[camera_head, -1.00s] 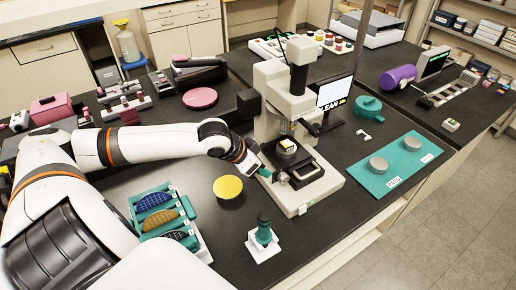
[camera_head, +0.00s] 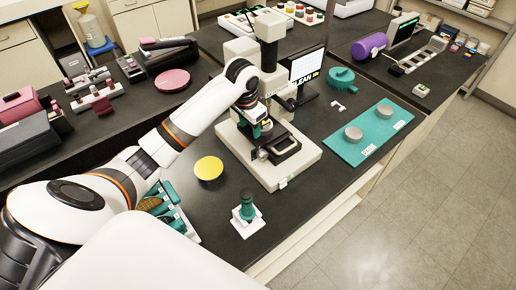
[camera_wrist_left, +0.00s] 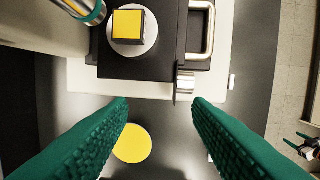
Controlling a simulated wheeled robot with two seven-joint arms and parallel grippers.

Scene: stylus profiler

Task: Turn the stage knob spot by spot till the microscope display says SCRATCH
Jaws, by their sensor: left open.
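The microscope (camera_head: 272,80) stands on a pale base on the dark bench, with a black stage (camera_head: 285,148). The stage knob, a small silver cylinder with a flat plate (camera_wrist_left: 185,83), sticks out from the stage's near side in the left wrist view. A yellow square sample (camera_wrist_left: 128,24) sits on a round white holder on the stage. The display (camera_head: 306,68) beside the microscope reads CLEAN. My left gripper (camera_head: 262,130) is over the stage's front left; its teal fingers (camera_wrist_left: 160,104) are open and empty, with the knob between and beyond the tips. My right gripper is not in view.
A yellow disc (camera_head: 209,168) lies left of the microscope base. A teal-handled tool on a white block (camera_head: 247,214) stands in front. A teal mat (camera_head: 372,133) with two grey discs lies right. A teal rack (camera_head: 172,208) is partly hidden by my arm.

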